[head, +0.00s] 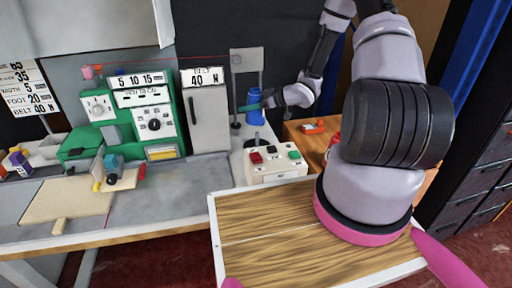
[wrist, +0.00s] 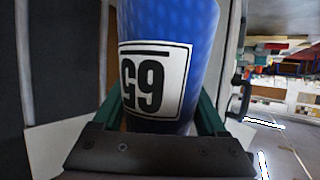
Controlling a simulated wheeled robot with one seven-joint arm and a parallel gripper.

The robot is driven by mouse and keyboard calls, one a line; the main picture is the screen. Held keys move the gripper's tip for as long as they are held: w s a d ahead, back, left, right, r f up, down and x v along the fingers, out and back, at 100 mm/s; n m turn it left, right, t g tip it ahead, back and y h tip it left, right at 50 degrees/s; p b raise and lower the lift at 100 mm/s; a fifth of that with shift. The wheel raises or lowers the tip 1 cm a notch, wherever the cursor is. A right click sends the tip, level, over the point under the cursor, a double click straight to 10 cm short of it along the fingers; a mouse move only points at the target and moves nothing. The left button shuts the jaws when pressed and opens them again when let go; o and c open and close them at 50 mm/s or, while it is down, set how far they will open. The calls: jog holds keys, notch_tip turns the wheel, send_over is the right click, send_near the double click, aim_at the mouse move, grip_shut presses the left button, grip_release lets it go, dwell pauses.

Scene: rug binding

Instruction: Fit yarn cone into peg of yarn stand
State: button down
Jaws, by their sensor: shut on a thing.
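The blue yarn cone (head: 254,117) is upright with its narrow end up, above the right end of the bench. In the wrist view, the cone (wrist: 175,35) fills the middle, with a white label reading 65 upside down. My gripper (head: 256,104) is shut on the cone, with a green finger on each side of it in the wrist view (wrist: 160,118). The yarn stand seems to be the dark upright post (head: 235,95) just left of the cone, with a dark base (head: 255,145) below the cone. I cannot tell whether the cone touches a peg.
A control box (head: 277,167) with red and green buttons stands in front of the cone. A grey cabinet (head: 207,118) and a green machine (head: 130,110) stand to the left. A wooden-topped surface (head: 265,235) is in the foreground. A grey plate (head: 247,58) is behind the cone.

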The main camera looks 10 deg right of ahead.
jog(key=shift+s+f+n+g+y, duration=0.3)
jog(key=shift+s+f+n+g, duration=0.15)
jog(key=shift+f+n, duration=0.1)
notch_tip(320, 180, down, 10)
jog(key=shift+s+d, duration=0.15)
jog(key=shift+f, duration=0.1)
